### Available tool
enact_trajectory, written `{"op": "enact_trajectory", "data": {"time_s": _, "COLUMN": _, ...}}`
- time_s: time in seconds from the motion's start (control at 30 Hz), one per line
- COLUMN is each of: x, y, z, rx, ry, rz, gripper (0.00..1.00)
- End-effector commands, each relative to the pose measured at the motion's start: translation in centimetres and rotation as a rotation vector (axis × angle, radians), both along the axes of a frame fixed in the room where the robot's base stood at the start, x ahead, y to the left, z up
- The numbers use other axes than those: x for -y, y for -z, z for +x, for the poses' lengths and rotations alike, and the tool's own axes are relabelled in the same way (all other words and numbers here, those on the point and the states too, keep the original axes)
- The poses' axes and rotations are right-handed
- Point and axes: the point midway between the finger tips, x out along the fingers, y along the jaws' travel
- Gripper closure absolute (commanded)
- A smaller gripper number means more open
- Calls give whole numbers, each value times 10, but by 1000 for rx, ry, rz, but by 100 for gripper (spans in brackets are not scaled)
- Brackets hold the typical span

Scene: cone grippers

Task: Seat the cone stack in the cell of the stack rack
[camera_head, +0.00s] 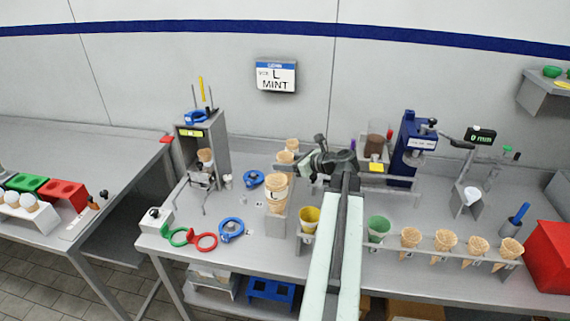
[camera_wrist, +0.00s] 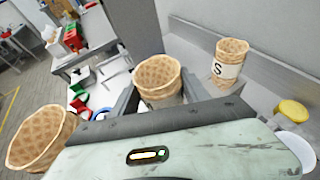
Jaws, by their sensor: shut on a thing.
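My gripper (camera_head: 304,162) reaches left at the stack rack and is shut on a waffle-cone stack (camera_head: 285,157). In the wrist view this stack (camera_wrist: 158,75) stands roughly upright between the two fingers (camera_wrist: 160,98); its label is mostly hidden. The grey stack rack (camera_head: 278,224) holds a stack marked L (camera_head: 277,190) in front, which shows large at the left of the wrist view (camera_wrist: 40,140). A stack marked S (camera_wrist: 228,68) stands behind the held one. The held stack is in line between them. Its lower end and the cell under it are hidden, so I cannot tell how deep it sits.
A wall sign (camera_head: 276,77) reads L MINT. A yellow cup (camera_head: 309,218), a green cup (camera_head: 378,228) and several cones stand in a front holder right of the rack. A grey dispenser (camera_head: 203,150) and blue rings (camera_head: 231,230) are at the left. A blue press (camera_head: 416,145) stands at the back right.

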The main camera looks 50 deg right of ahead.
Motion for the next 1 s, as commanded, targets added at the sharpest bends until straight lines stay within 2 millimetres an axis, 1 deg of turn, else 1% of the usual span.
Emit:
{"op": "enact_trajectory", "data": {"time_s": 0.17, "x": 0, "y": -1, "z": 0, "rx": 0, "ry": 0, "rz": 0, "gripper": 69}}
{"op": "enact_trajectory", "data": {"time_s": 0.2, "x": 0, "y": -1, "z": 0, "rx": 0, "ry": 0, "rz": 0, "gripper": 35}}
{"op": "enact_trajectory", "data": {"time_s": 0.23, "x": 0, "y": -1, "z": 0, "rx": 0, "ry": 0, "rz": 0, "gripper": 27}}
{"op": "enact_trajectory", "data": {"time_s": 0.27, "x": 0, "y": -1, "z": 0, "rx": 0, "ry": 0, "rz": 0, "gripper": 21}}
{"op": "enact_trajectory", "data": {"time_s": 0.53, "x": 0, "y": -1, "z": 0, "rx": 0, "ry": 1, "rz": 0, "gripper": 21}}
{"op": "enact_trajectory", "data": {"time_s": 0.63, "x": 1, "y": -4, "z": -6, "rx": 0, "ry": 2, "rz": 0, "gripper": 21}}
{"op": "enact_trajectory", "data": {"time_s": 0.77, "x": 3, "y": -15, "z": -27, "rx": 0, "ry": 3, "rz": 0, "gripper": 21}}
{"op": "enact_trajectory", "data": {"time_s": 0.9, "x": 6, "y": -26, "z": -53, "rx": 0, "ry": 4, "rz": 0, "gripper": 21}}
{"op": "enact_trajectory", "data": {"time_s": 1.0, "x": 8, "y": -30, "z": -66, "rx": 0, "ry": 3, "rz": 0, "gripper": 21}}
